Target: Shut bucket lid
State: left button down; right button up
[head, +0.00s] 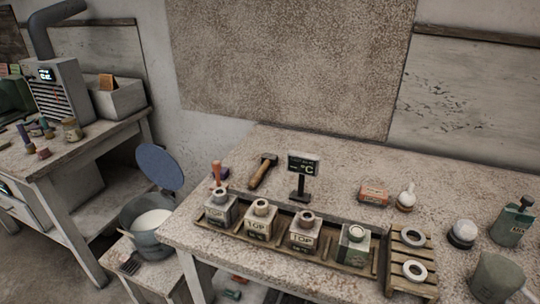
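The bucket (150,226) is a grey-green metal pail with white contents, standing on a low stand between the two tables. Its round blue-grey lid (160,167) stands up, tilted open, at the bucket's back edge, so the bucket's mouth is uncovered. The near table's corner is close to the bucket's right side. Neither of my grippers shows in the head view.
A speckled table (330,150) fills the right side, with a wooden rack of several square bottles (303,233), a hammer (263,171) and a small display (302,170). A brush (129,264) lies by the bucket. Another bench (85,148) stands left.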

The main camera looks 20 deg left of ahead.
aim_at(158, 164)
jog(key=u, duration=1.8)
jog(key=i+j+u, duration=0.2)
jog(key=j, duration=0.15)
